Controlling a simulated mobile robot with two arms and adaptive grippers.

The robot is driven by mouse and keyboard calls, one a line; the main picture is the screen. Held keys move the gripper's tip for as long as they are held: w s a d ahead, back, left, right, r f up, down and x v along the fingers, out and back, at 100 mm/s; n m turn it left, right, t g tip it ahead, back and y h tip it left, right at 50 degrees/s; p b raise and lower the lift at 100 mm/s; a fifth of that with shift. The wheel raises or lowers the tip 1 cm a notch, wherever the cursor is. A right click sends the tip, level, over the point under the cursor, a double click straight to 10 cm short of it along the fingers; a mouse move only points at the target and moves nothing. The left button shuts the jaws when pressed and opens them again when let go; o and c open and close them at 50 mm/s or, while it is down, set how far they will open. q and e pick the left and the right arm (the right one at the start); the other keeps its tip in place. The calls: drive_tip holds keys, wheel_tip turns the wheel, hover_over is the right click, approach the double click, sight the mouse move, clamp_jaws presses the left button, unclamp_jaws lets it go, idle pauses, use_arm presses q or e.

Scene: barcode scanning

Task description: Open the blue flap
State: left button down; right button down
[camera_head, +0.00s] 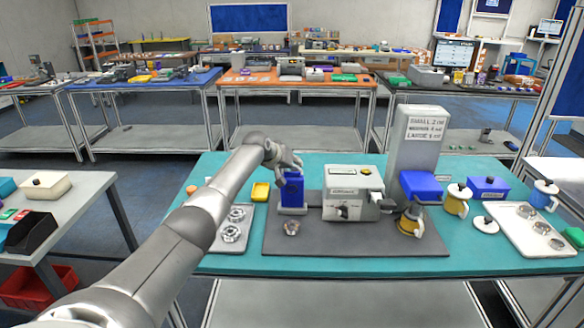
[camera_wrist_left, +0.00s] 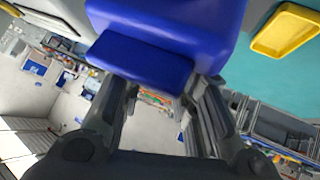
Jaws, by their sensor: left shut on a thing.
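A blue box-like part (camera_head: 292,190) stands upright on a small grey base on the dark grey mat. In the left wrist view its blue flap (camera_wrist_left: 140,62) juts out between my fingers, with the larger blue body (camera_wrist_left: 170,15) behind it. My left gripper (camera_head: 285,164) is at the top of this part, and its fingers (camera_wrist_left: 158,85) are shut on the flap. The exact contact is partly hidden. Another blue panel (camera_head: 421,186) sits on the front of the tall grey machine (camera_head: 418,140). My right gripper is not in view.
A grey boxy machine (camera_head: 353,190) stands right of the blue part. A yellow tray (camera_head: 261,191) and a tray with round metal pieces (camera_head: 232,235) lie left. A metal round piece (camera_head: 292,228) lies in front. Yellow (camera_head: 457,199) and blue mugs stand right.

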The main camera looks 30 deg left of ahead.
use_arm(q)
drive_tip(key=shift+s+a+f, duration=0.15)
drive_tip(key=shift+s+f, duration=0.1)
drive_tip(key=shift+f, duration=0.5)
drive_tip(key=c, duration=1.3)
unclamp_jaws()
drive_tip(key=shift+w+f, duration=0.1)
drive_tip(key=shift+o, duration=0.7)
drive_tip(key=shift+w+a+f, duration=0.15)
drive_tip(key=shift+w+a, duration=0.05)
drive_tip(key=shift+w, duration=0.1)
drive_tip(key=shift+r, duration=0.35)
drive_tip(key=v, duration=1.2)
drive_tip(key=shift+d, duration=0.1)
